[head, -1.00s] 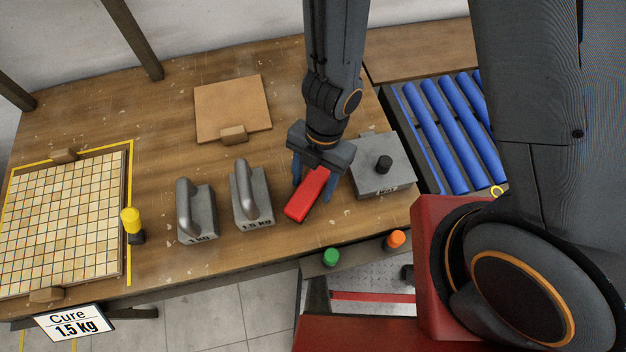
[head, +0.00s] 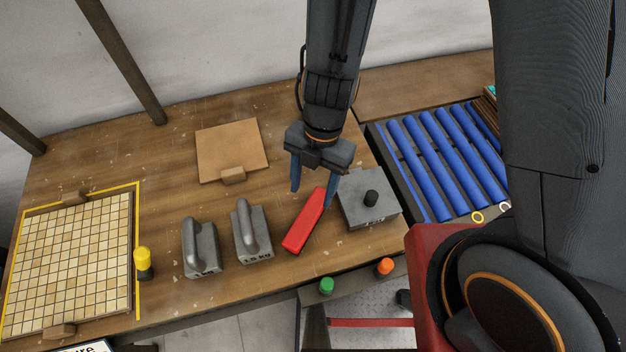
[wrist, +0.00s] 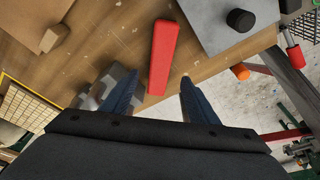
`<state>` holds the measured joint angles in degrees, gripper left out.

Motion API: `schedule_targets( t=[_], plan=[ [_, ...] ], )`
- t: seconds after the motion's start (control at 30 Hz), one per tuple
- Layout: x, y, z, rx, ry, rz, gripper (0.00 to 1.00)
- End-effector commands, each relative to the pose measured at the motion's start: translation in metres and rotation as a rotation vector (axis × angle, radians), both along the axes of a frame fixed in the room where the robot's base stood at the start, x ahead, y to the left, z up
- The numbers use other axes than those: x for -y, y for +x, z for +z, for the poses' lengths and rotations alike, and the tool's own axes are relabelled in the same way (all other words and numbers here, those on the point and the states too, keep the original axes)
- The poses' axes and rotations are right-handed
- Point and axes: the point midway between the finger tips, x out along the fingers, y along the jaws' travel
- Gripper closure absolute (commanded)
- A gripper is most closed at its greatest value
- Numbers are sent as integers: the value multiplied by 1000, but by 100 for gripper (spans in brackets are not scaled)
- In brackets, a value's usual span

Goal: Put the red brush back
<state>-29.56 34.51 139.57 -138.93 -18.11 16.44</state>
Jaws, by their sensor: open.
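The red brush (head: 304,222) lies on the wooden bench between a grey weight and a grey block with a black knob. It also shows in the wrist view (wrist: 162,55), beyond the fingertips and roughly between their lines. My gripper (head: 312,193) is open and empty, with its blue fingers apart. It is above the brush's far end, and the brush is clear of the fingers in the wrist view. The gripper also shows in the wrist view (wrist: 160,85). Bristles on the brush cannot be seen.
Two handled weights (head: 201,247) (head: 250,232) stand left of the brush. The knobbed grey block (head: 368,207) is close on its right. A tiled sheet (head: 70,262) lies at left beside a yellow-topped object (head: 142,262). A brown board (head: 230,150) lies behind; a blue roller rack (head: 440,165) is at right.

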Motion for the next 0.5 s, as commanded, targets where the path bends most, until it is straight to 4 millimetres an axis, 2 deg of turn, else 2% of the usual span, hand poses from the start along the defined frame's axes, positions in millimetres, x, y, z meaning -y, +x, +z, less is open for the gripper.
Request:
schedule_targets(
  t=[0.13,0.37,0.5],
  plan=[
    [1,2,9,1,-1,-1,46],
    [2,5,12,6,1,-18,46],
    [-1,25,21,50,23,-143,46]
  ],
)
